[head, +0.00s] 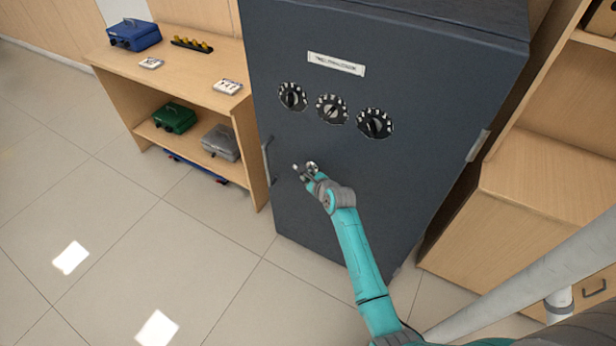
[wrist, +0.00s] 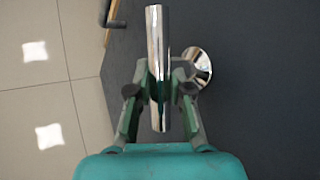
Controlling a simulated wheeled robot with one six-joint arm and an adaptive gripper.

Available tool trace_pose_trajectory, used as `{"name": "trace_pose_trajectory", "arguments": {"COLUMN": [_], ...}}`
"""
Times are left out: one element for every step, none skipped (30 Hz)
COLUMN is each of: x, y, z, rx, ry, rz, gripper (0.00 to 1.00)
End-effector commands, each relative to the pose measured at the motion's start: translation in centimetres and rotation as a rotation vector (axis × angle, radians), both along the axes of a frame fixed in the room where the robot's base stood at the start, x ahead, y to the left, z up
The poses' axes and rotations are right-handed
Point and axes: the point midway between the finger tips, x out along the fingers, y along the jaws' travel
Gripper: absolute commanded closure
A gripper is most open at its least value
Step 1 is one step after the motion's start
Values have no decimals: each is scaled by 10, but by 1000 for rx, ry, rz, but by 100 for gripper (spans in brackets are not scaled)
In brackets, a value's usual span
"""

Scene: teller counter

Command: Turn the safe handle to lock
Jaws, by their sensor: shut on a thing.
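The dark blue-grey safe (head: 330,200) stands upright with its door face towards me. Its shiny metal handle (head: 298,169) is low on the door, below the dials, and my gripper partly hides it there. In the wrist view the handle bar (wrist: 158,50) runs up and down the picture, with its round chrome hub (wrist: 197,68) on the door to the right. My gripper (head: 307,176) is at the handle. In the wrist view my gripper (wrist: 160,90) has a finger on each side of the bar and is shut on it.
Three black dials (head: 332,109) and a white label (head: 336,64) are above the handle. A bar-shaped pull (head: 267,160) is at the door's left edge. A wooden shelf (head: 225,60) with boxes (head: 133,34) stands left. Wooden cabinets (head: 540,190) stand right. The tiled floor at left is clear.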

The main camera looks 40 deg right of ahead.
Motion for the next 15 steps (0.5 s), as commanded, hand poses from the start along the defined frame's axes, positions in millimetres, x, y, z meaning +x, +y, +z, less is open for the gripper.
{"name": "trace_pose_trajectory", "arguments": {"x": [2, 3, 3, 3, 3, 3, 3, 3, 3, 3, 3, 3, 3, 2, 2], "y": [0, 0, 1, 1, 1, 0, 0, 0, 1, 1, 1, 1, 0, 0, 0], "z": [4, 4, 4, 4, 5, 5, 6, 6, 6, 6, 6, 6, 6, 6, 6], "rx": [-14, -20, -31, -38, -46, -58, -66, -74, -84, -91, -98, -107, -113, -118, -125], "ry": [22, 41, 69, 90, 114, 144, 168, 190, 218, 238, 257, 281, 297, 314, 333], "rz": [2, 2, 3, 3, 2, 2, 2, 2, 2, 2, 3, 2, 2, 2, 2], "gripper": [100, 100, 100, 100, 100, 100, 100, 100, 100, 100, 100, 100, 100, 100, 100]}}
